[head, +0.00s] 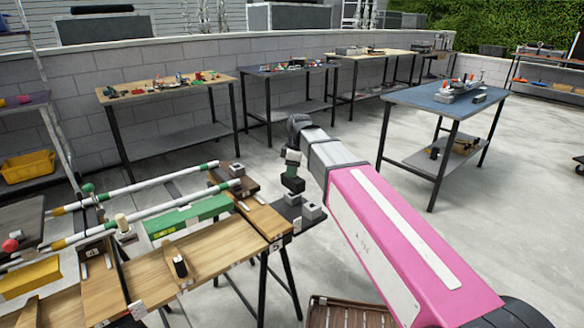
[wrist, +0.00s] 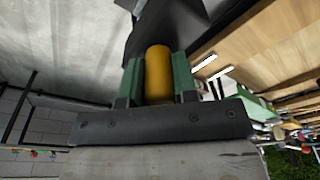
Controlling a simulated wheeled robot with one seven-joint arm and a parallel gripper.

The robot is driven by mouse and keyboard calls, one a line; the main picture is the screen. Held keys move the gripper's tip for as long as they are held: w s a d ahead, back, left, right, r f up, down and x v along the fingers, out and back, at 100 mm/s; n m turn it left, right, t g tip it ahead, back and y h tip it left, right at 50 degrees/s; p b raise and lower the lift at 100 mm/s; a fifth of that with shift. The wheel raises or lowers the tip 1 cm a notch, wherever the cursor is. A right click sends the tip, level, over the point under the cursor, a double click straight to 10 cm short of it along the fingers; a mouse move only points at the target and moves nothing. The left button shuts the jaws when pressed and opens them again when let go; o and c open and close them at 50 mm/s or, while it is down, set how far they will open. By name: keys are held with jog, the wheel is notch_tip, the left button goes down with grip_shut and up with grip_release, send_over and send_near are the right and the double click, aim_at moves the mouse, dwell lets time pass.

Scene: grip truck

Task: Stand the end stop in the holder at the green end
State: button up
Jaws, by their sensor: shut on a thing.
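My gripper (wrist: 158,82) has green jaws shut on an orange-yellow cylinder (wrist: 159,75), seen in the wrist view. I take this cylinder to be part of the end stop. A black shape (wrist: 172,25) lies just beyond it; I cannot tell whether they are joined. In the head view my gripper (head: 292,180) hangs pointing down near the bench's right end, where the held thing is too small to make out. A dark wooden block (head: 233,178) stands by the rail tips. I cannot tell which part is the holder.
A blue-topped table (head: 425,97) stands farther right. Open floor lies between.

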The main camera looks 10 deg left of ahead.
aim_at(297, 177)
jog(key=shift+f, duration=1.15)
jog(key=o, duration=1.1)
jog(key=shift+c, duration=0.2)
notch_tip(297, 177, up, 11)
jog(key=d, duration=0.1)
jog(key=shift+d+f, duration=0.2)
jog(key=shift+d, duration=0.15)
jog(key=s+d+f+m+h, duration=0.1)
jog(key=s+d+f+m, duration=0.1)
jog(key=d+f+m, duration=1.15)
jog(key=s+d+f+m, duration=0.2)
jog(key=s+d+f, duration=0.2)
jog(key=d+f, duration=0.4)
jog(key=s+d+f+m, duration=0.3)
jog(key=s+d+f, duration=0.2)
jog(key=d, duration=0.8)
notch_tip(297, 177, down, 3)
jog(key=shift+f+h, duration=0.2)
jog(key=shift+h, duration=0.2)
